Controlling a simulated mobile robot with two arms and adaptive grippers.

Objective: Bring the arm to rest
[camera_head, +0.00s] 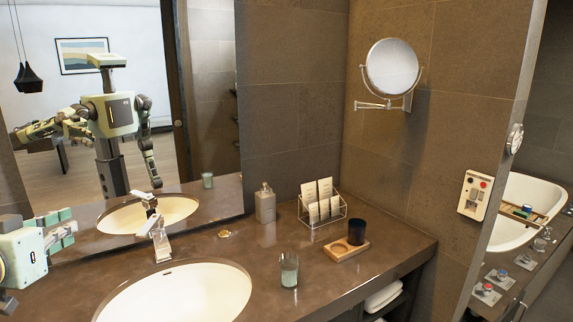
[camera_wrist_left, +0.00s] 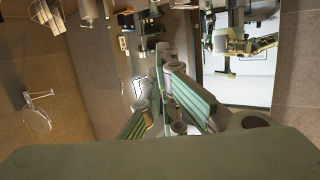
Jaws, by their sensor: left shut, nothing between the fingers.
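My left gripper (camera_head: 70,229) comes in from the left edge in the head view, over the vanity's left end, with green finger pads. It is shut and empty, and apart from the tap and the sink. In the left wrist view its fingers (camera_wrist_left: 166,60) come together in the middle, with nothing between them. My right gripper does not show directly; the mirror shows my body and arms in reflection.
The sink (camera_head: 185,295) and its tap (camera_head: 158,240) are right of my left gripper. A glass (camera_head: 289,270), a soap bottle (camera_head: 265,204), a wire rack (camera_head: 322,210) and a dark cup (camera_head: 357,232) by a wooden tray (camera_head: 340,254) stand on the counter. The mirror (camera_head: 205,100) is behind.

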